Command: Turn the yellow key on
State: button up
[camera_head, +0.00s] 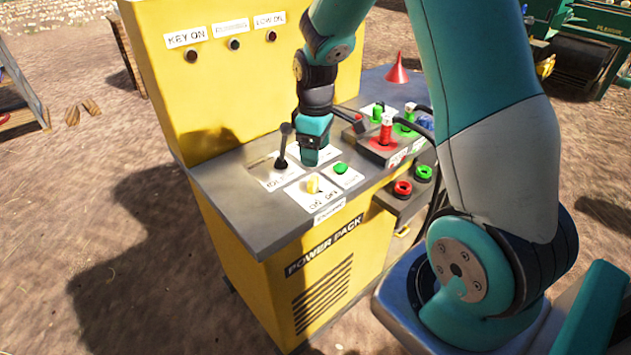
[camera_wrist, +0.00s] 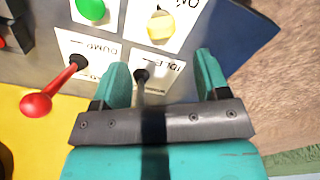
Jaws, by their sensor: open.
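The yellow key (camera_head: 313,184) stands on a white plate marked ON and OFF at the front of the grey panel top. In the wrist view the key (camera_wrist: 160,27) is at the top centre, beyond my fingertips. My gripper (camera_head: 311,154) hangs over the panel, a little behind the key in the head view. In the wrist view my gripper (camera_wrist: 163,72) has its two teal fingers spread, apart from the key. The key's exact turn against its ON and OFF marks is hard to tell.
A black idle lever (camera_head: 283,147) stands close to my gripper; its base (camera_wrist: 142,75) shows between the fingers. A green button (camera_head: 341,168) sits beside the key. A red-knobbed lever (camera_wrist: 36,105) is at left in the wrist view. A red funnel (camera_head: 397,70) stands behind.

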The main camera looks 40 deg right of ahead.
aim_at(313, 180)
notch_tip(313, 180, down, 10)
jog(key=shift+r, duration=0.1)
jog(key=c, duration=0.9)
jog(key=shift+m, duration=0.4)
jog(key=m, duration=0.5)
jog(key=shift+s+a+p, duration=0.1)
jog(key=shift+a+p, duration=0.15)
jog(key=shift+p, duration=0.15)
jog(key=m, duration=0.6)
jog(key=shift+a, duration=0.15)
